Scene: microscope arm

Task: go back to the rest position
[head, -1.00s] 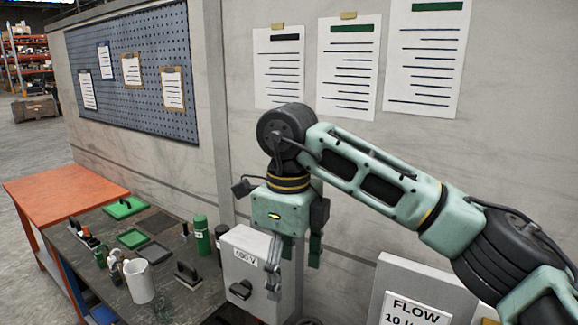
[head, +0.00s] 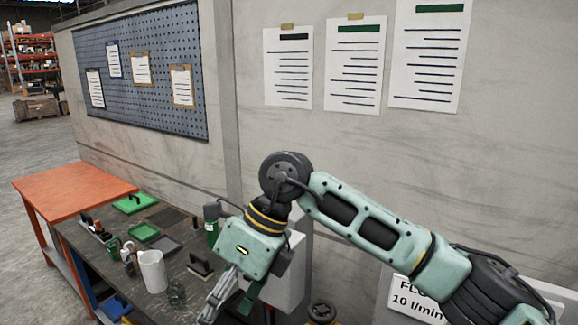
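My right arm comes in from the right in the head view. Its gripper (head: 228,308) points down and to the left, in front of the grey box and beside the dark workbench (head: 110,262). The fingers stand apart and nothing shows between them. My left gripper is not in view.
The workbench holds a white jug (head: 152,271), a glass (head: 177,294), a black-handled block (head: 200,265), a green bottle (head: 212,232) and green trays (head: 144,232). A grey box (head: 290,275) stands behind the gripper, a yellow valve (head: 322,311) beside it. An orange table (head: 75,190) is farther left.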

